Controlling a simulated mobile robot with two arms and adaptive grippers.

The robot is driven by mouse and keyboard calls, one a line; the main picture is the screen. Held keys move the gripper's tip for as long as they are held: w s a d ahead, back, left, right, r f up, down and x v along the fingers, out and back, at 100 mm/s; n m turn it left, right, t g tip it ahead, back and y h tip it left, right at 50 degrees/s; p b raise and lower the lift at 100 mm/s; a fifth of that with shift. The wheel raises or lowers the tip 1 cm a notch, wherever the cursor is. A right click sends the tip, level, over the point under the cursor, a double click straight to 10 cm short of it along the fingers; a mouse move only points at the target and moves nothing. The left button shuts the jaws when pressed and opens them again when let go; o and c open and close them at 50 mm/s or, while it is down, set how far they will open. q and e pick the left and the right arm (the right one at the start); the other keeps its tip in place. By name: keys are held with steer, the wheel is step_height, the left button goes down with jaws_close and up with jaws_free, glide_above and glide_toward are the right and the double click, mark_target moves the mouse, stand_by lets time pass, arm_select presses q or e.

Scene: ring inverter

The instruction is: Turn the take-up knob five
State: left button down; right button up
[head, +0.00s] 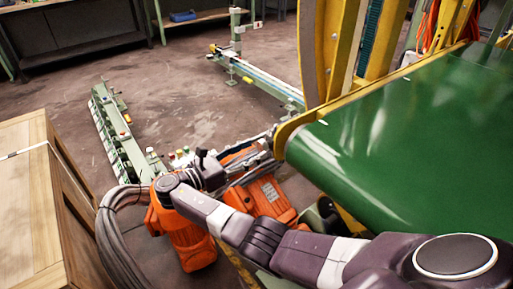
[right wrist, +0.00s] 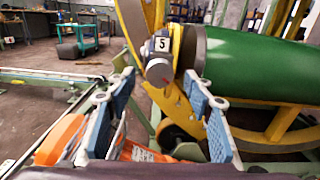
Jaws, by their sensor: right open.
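The take-up knob (right wrist: 159,72) shows in the right wrist view as a grey round knob. A white tag marked 5 (right wrist: 162,44) is just above it. The knob is beside the yellow frame at the near end of the green belt roller. My right gripper (right wrist: 160,80) is open, its blue-padded fingers on either side of the knob in the picture. The knob appears beyond the fingertips, and I see no contact. In the head view my right gripper (head: 248,158) is left of the green belt's end, and the knob cannot be made out there. My left gripper is not in view.
The green belt (head: 410,135) and its yellow frame (head: 312,110) fill the right side. Grey cables (head: 110,235) and a wooden crate (head: 25,190) are at left. Open floor lies beyond.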

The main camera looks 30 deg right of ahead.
steer(key=shift+w+d, duration=0.1)
steer(key=shift+d, duration=1.05)
steer(key=shift+c, duration=0.3)
steer(key=c, duration=1.1)
